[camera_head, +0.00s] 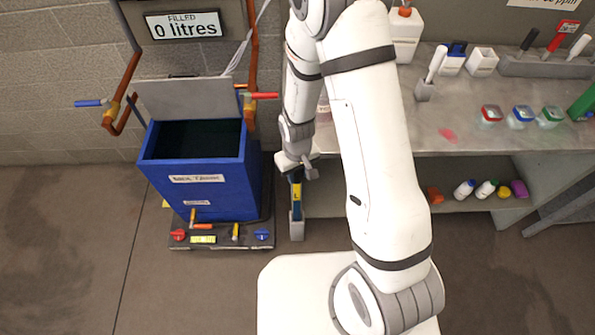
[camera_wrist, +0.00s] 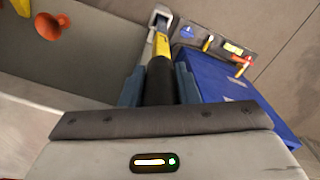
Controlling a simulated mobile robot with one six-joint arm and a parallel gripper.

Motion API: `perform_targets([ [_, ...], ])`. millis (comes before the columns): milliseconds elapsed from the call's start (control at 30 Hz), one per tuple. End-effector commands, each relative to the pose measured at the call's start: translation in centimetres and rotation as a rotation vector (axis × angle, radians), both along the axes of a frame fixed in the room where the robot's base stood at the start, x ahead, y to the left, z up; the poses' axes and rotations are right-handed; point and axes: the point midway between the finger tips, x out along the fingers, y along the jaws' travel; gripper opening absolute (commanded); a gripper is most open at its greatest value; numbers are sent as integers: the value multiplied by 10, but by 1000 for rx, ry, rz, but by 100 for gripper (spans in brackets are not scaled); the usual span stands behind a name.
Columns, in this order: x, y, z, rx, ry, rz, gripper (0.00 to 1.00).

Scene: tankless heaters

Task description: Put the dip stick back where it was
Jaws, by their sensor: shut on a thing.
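My gripper (camera_head: 297,177) points down beside the blue tank and is shut on the dip stick. In the wrist view the gripper (camera_wrist: 160,76) has its two blue-grey fingers on either side of the stick's black handle. The dip stick (camera_head: 297,196) is upright, with a yellow part bearing a dark mark; the yellow part also shows in the wrist view (camera_wrist: 162,46). Its lower end is at a narrow grey holder (camera_head: 297,229) standing by the tank's right side. The holder (camera_wrist: 160,18) is partly visible beyond the stick. How deep the stick sits in it cannot be told.
The blue tank (camera_head: 201,183) stands open at left, its grey lid (camera_head: 184,98) raised. Valves with coloured handles sit around its base. A sign (camera_head: 184,25) reads "FILLED 0 litres". A metal bench (camera_head: 480,110) with containers and a lower shelf is at right.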

Motion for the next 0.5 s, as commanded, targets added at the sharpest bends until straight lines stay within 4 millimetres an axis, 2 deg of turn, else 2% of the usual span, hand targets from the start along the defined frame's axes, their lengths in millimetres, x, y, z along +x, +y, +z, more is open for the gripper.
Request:
perform_targets([
  [300,0,0,-4,0,-1,-1,6],
  [333,0,0,-3,0,0,-1,30],
  [500,0,-1,-2,0,0,-1,44],
])
